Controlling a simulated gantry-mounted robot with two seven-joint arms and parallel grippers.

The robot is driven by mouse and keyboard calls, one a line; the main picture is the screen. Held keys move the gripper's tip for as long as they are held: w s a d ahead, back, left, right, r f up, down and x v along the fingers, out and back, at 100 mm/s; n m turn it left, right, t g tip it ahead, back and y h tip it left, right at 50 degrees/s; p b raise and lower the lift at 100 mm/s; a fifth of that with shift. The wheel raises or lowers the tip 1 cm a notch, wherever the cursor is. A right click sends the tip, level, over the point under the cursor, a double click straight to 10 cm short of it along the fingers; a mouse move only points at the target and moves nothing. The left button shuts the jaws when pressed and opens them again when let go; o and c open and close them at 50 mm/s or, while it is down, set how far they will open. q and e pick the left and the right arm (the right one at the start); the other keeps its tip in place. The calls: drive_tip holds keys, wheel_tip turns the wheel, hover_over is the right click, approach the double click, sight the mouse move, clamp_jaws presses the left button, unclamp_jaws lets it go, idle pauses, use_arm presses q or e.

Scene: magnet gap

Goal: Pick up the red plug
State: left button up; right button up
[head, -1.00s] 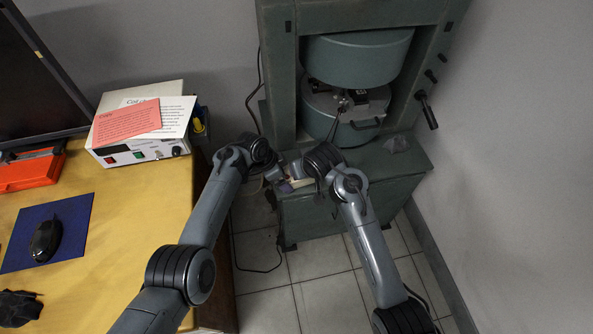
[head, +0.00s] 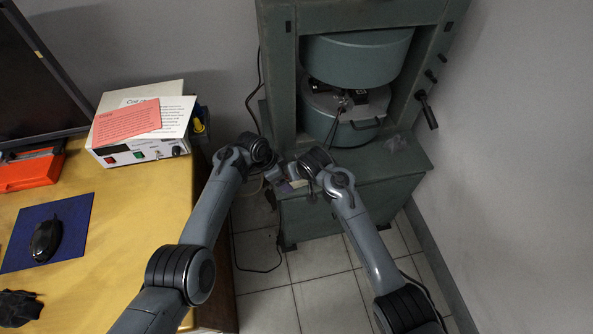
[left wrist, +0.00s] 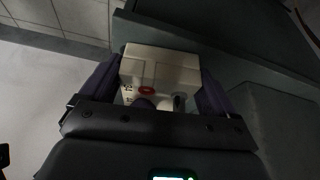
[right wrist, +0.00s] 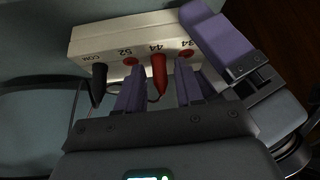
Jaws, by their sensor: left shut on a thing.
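A white terminal box (right wrist: 120,45) fills the top of the right wrist view, with sockets marked COM, 52, 44 and 34. The red plug (right wrist: 159,72) stands in the socket marked 44. My right gripper (right wrist: 161,82) is open, with its purple fingers apart on either side of the red plug. My left gripper (left wrist: 160,85) is shut on the box, which also shows in the left wrist view (left wrist: 158,66). One left finger (right wrist: 215,38) shows at the box's 34 end. In the head view the box (head: 299,183) is small and partly hidden by my wrists.
A black plug (right wrist: 98,82) is in the COM socket, close to the right fingers, and a dark cable loops below. The green magnet (head: 356,60) stands behind the grippers. A wooden desk (head: 150,215) with a power supply (head: 145,150) is at the left.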

clamp_jaws()
idle(1.2)
